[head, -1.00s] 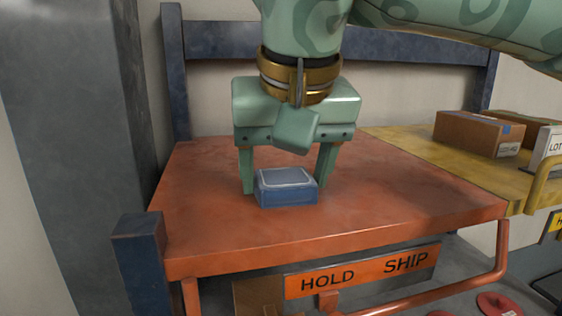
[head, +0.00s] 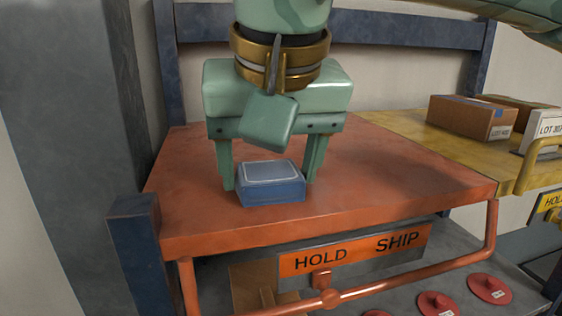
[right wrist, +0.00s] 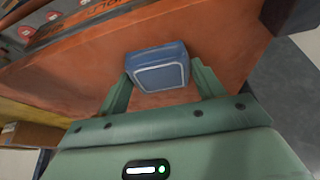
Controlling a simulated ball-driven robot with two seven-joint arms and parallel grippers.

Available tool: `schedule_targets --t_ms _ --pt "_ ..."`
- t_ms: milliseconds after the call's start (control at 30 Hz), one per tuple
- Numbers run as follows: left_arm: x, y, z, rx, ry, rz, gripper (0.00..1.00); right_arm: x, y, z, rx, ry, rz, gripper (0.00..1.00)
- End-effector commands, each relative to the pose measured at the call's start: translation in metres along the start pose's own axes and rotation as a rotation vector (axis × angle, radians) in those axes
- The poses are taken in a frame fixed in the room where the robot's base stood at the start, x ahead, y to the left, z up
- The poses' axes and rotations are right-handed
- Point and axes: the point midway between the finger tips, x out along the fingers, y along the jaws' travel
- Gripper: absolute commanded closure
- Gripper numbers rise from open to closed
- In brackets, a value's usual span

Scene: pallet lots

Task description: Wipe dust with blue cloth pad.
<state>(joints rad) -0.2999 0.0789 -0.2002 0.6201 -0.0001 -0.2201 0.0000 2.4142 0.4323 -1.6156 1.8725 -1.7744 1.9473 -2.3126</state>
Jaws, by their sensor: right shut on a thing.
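The blue cloth pad (head: 271,192) is a small block with a paler top edged by a light line. It is at the orange tabletop (head: 370,190), near its front left; I cannot tell whether it touches the surface. My right gripper (head: 270,180) points down and is shut on the pad, one finger at each side. The right wrist view also shows the pad (right wrist: 158,68) between the two green fingers (right wrist: 160,85). The dust is not clearly distinguishable on the orange surface. My left gripper is not in view.
A yellow shelf (head: 405,127) with cardboard boxes (head: 470,117) adjoins at the right. A blue post (head: 137,245) stands at the front left corner. A HOLD SHIP sign (head: 355,252) and red discs (head: 489,288) are below the front edge. The tabletop's right side is clear.

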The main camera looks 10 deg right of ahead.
Motion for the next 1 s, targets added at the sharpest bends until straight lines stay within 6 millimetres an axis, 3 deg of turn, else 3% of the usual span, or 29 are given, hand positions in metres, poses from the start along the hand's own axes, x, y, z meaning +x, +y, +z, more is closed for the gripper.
schedule_targets --t_ms 1000 --pt "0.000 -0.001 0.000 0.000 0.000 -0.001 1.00 0.030 -0.005 -0.069 0.003 0.003 0.000 0.51"
